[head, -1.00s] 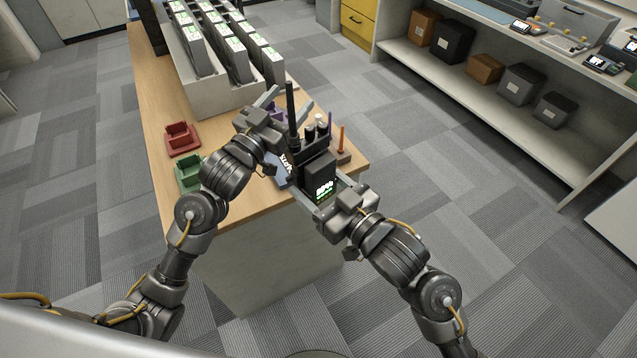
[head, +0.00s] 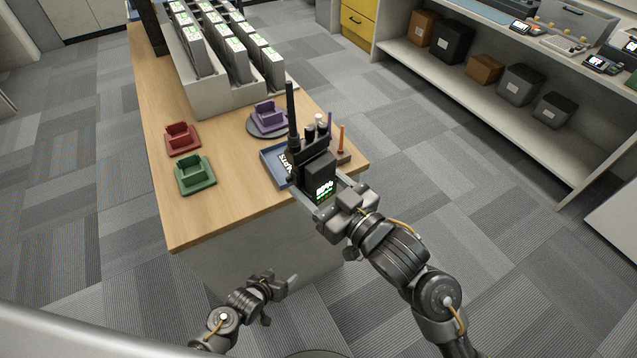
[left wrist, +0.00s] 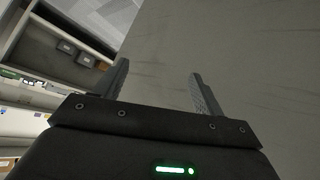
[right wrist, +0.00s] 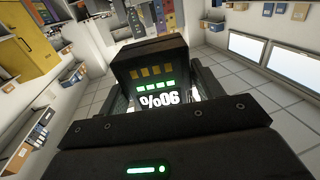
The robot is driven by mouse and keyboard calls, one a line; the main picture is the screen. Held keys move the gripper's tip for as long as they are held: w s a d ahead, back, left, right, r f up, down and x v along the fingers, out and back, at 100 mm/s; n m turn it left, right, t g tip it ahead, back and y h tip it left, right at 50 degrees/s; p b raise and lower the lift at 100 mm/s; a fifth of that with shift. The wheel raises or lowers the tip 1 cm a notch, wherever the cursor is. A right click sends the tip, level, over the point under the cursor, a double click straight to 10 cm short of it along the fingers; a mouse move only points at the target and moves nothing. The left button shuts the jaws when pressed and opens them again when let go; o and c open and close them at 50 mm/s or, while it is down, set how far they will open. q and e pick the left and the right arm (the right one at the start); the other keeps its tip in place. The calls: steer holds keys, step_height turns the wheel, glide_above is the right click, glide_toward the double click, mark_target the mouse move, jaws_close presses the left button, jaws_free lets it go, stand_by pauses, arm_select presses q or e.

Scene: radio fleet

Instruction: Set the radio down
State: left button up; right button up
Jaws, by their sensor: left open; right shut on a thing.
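The black radio (head: 318,172) is upright with its antenna pointing up, above the front right part of the wooden table (head: 225,210). My right gripper (head: 318,192) is shut on the radio, a finger on each side. My left gripper (head: 282,287) is open and empty, low in front of the table; its fingers show apart in the left wrist view (left wrist: 155,88). A blue tray (head: 272,168) lies behind the radio, partly hidden by it.
A red cradle (head: 182,139), a green cradle (head: 195,175) and a purple cradle (head: 268,118) on a grey disc stand on the table. A small stand with an orange stick (head: 341,140) is at the right edge. A rack of boxed items (head: 205,95) fills the back.

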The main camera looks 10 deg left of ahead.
arm_select(q)
steer(key=s+a+f+g+y, duration=0.2)
steer(key=s+a+f+g, duration=0.25)
steer(key=s+f, duration=0.9)
steer(key=s+a+f+m+g, duration=0.1)
steer(key=s+a+f, duration=0.1)
steer(key=s, duration=0.8)
steer(key=s+a+f+g+y, duration=0.1)
steer(key=s+a+f+g, duration=0.1)
steer(key=s, duration=0.9)
step_height(320, 180, down, 3)
steer(key=shift+a+r+m, duration=0.15)
steer(key=shift+a+m, duration=0.25)
steer(key=shift+a, duration=0.3)
